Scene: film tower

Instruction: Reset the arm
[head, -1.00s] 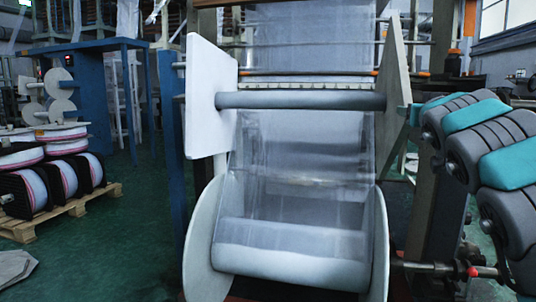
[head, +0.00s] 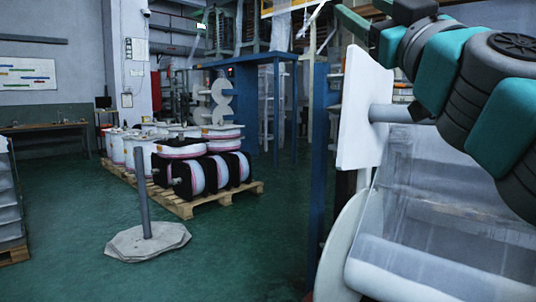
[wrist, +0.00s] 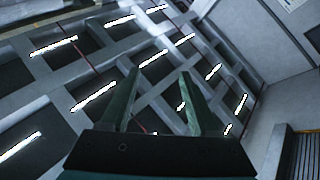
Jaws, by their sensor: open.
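My gripper (wrist: 158,74) is open in the wrist view. Its two green fingers stand apart with nothing between them, pointing towards a ceiling of beams and lit strip lamps. In the head view my grey and teal arm crosses the upper right, in front of the film machine, with the green fingers at its upper left end near the top edge. No object is held.
The film roll (head: 430,272) and its white side plate (head: 357,110) are close at right. A grey post on a flat base (head: 148,242) stands on the floor at left. Spools sit on a wooden pallet (head: 190,209). Green floor between them is clear.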

